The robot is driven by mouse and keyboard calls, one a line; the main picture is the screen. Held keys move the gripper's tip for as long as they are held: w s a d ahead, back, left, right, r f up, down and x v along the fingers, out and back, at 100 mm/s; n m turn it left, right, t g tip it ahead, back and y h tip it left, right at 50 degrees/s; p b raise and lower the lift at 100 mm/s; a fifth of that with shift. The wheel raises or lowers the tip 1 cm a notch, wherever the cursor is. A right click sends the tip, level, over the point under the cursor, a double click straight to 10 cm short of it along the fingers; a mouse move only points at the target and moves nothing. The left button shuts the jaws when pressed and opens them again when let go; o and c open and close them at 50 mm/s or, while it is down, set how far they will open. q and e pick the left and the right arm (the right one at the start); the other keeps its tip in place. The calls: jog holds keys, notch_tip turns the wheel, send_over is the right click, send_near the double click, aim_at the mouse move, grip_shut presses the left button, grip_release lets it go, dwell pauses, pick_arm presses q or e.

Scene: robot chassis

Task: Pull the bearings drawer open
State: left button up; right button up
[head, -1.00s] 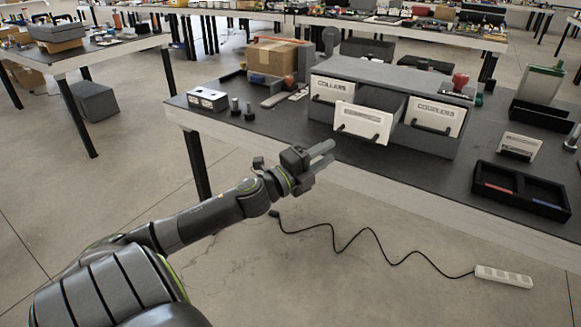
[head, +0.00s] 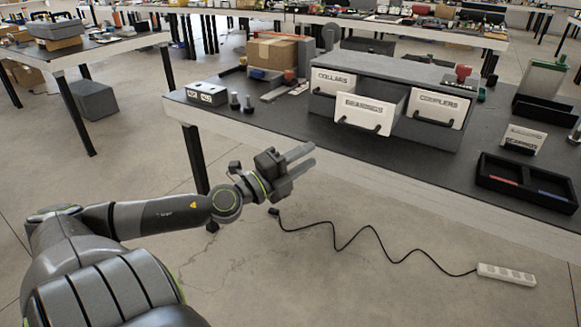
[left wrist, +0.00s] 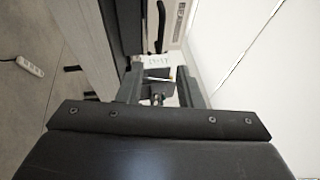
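The bearings drawer (head: 385,103) has a white front labelled BEARINGS and a dark handle (head: 360,127). It stands out from the grey cabinet (head: 385,68), well forward of the collars drawer (head: 333,82) and the couplers drawer (head: 438,108). My left gripper (head: 308,156) is in front of the table edge, below and left of the bearings drawer, apart from its handle. Its two fingers are apart with nothing held between them. In the left wrist view the fingers (left wrist: 160,92) show spread, with a dark handle (left wrist: 160,25) beyond. My right gripper is not in view.
A black two-compartment tray (head: 528,183) and a label card (head: 524,138) are on the table at right. A grey block (head: 207,94) and dark posts (head: 241,102) are at left. A power strip (head: 506,275) with its cable lies on the floor.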

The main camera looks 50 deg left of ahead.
pick_arm(q)
jog(key=shift+p+v, duration=0.3)
jog(key=shift+v, duration=1.45)
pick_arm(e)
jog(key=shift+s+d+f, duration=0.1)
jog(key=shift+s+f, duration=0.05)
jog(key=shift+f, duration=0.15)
